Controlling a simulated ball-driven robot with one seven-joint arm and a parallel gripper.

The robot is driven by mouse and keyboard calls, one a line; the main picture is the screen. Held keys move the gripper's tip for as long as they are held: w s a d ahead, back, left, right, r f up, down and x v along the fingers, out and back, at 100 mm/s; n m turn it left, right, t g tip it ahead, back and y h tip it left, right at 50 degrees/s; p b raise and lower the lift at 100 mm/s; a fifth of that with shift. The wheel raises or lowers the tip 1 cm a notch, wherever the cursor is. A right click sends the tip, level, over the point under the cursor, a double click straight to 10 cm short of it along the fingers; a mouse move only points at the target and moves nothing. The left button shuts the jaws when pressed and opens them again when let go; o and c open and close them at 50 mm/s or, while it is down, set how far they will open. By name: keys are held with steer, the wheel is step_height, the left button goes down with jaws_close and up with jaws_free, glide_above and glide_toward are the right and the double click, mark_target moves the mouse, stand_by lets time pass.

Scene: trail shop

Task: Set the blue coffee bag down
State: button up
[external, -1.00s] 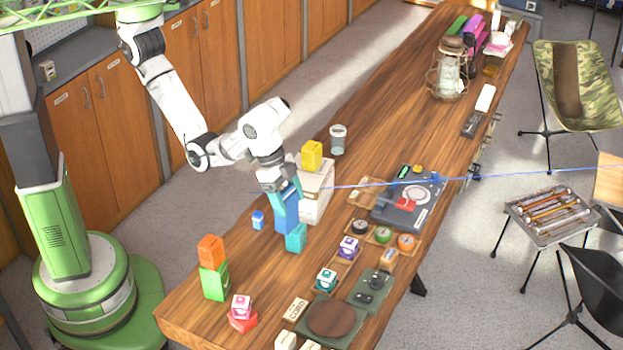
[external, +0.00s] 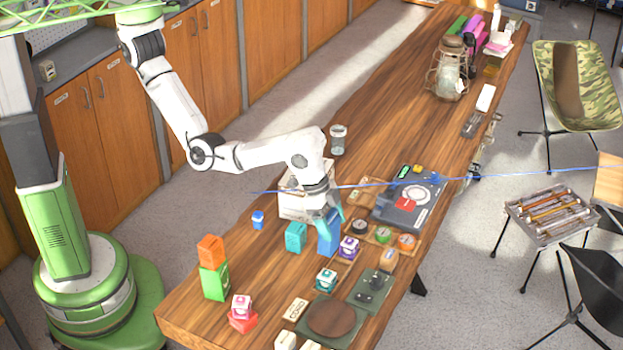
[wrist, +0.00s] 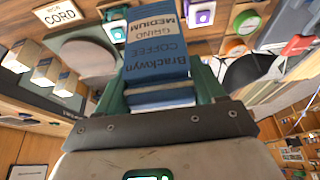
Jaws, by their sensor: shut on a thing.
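The blue coffee bag (external: 328,238) is upright in my gripper (external: 329,218), just right of a teal box (external: 296,237) on the wooden table. In the wrist view, the bag (wrist: 157,45) stands between the two green fingers, its printed label facing the camera and reading upside down. My gripper (wrist: 160,92) is shut on the bag. The bag's base is close to the tabletop; I cannot tell whether it touches.
A purple-and-white cube (external: 348,247) is close on the bag's right. A white box (external: 292,203) stands behind, partly hidden by my arm. An orange box on a green one (external: 214,281) stands at the left. Bare wood (external: 262,265) lies left of the teal box.

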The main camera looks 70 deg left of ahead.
mark_target(330, 213)
steer(key=x, duration=0.7)
steer(key=shift+w, duration=0.25)
steer(key=shift+a, duration=0.1)
steer(key=shift+f, duration=0.1)
steer(key=o, duration=1.2)
steer(key=v, duration=1.2)
